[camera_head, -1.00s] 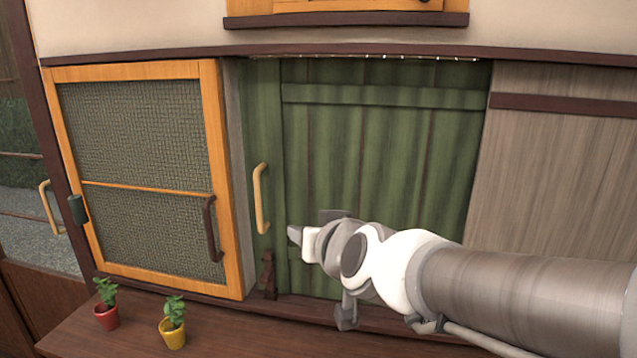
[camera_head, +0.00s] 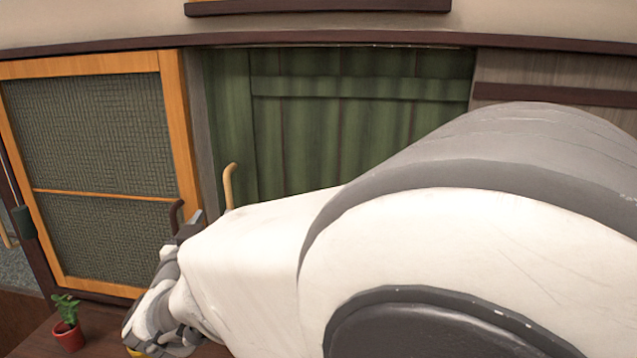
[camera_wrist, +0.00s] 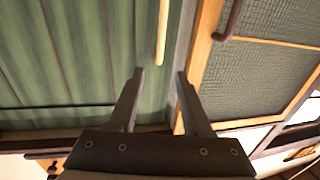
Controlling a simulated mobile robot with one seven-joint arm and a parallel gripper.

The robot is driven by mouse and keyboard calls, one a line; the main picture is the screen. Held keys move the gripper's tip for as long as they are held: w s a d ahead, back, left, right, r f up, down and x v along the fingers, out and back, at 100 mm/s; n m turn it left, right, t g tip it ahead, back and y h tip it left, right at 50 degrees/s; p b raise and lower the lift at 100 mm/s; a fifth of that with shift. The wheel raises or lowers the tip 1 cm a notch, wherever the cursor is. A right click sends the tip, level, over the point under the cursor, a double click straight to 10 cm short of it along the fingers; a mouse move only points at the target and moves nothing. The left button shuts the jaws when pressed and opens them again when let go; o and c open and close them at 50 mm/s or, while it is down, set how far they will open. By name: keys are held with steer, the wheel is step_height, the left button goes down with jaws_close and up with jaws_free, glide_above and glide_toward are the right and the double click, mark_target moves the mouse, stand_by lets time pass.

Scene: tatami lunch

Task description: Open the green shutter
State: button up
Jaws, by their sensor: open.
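The green shutter (camera_head: 360,130) is a panel of green planks set in the wall, and it looks shut. Its pale wooden handle (camera_head: 229,186) stands upright near its left edge. My arm hides the shutter's lower part and the handle's lower end in the head view. In the wrist view the shutter (camera_wrist: 85,60) fills the left side and the handle (camera_wrist: 162,30) hangs from the top edge. My gripper (camera_wrist: 160,75) is open and empty there. Its fingertips appear just beyond the handle's visible end, with the handle roughly in line with the gap.
An orange-framed mesh door (camera_head: 95,140) with a dark handle (camera_head: 175,216) stands left of the shutter; it also shows close to the right finger in the wrist view (camera_wrist: 255,80). A red-potted plant (camera_head: 68,325) sits on the ledge below. A grey wood panel (camera_head: 545,115) is at right.

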mark_target(227, 188)
steer(key=w, duration=0.4)
steer(key=w+a, duration=0.1)
steer(key=w, duration=0.9)
steer(key=shift+w+a, duration=0.25)
steer(key=shift+a, duration=0.1)
steer(key=shift+c, duration=0.2)
jaws_close()
stand_by(0.4)
